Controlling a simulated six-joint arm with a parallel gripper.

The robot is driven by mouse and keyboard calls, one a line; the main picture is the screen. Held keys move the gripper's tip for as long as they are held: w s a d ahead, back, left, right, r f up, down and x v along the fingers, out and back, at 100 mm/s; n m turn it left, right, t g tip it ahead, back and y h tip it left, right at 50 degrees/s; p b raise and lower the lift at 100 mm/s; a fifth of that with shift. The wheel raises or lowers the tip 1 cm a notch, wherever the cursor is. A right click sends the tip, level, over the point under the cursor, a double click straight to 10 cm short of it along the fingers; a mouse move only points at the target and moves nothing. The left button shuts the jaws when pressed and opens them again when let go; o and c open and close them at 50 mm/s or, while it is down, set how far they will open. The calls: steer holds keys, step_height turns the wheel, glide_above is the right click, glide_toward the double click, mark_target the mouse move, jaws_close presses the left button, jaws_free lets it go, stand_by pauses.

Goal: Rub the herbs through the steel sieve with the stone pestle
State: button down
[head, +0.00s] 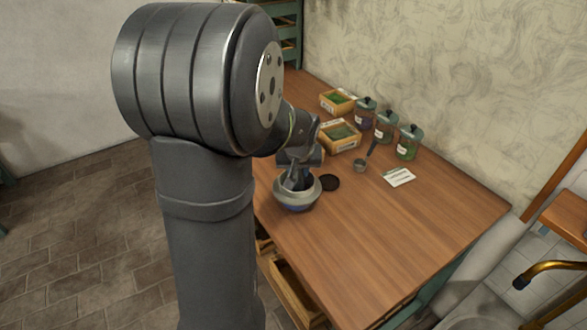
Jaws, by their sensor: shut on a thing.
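The steel sieve (313,194) shows as a wide grey rim at the left side of the wooden table. A bluish bowl (297,208) seems to be under it. My gripper (297,179) points down into the sieve and is shut on what seems to be the stone pestle, a small dark shape mostly hidden by the fingers. Whether the pestle touches the mesh cannot be told. Any herbs inside the sieve are hidden by the gripper and rim.
A dark round disc (329,183) lies right beside the sieve. Behind are a small metal scoop (360,166), a white card (399,177), two wooden boxes with green contents (339,137) and lidded glass jars (407,144). The table's front right (400,235) is clear.

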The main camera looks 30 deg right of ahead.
steer(key=shift+s+d, duration=0.4)
steer(key=shift+r, duration=3.65)
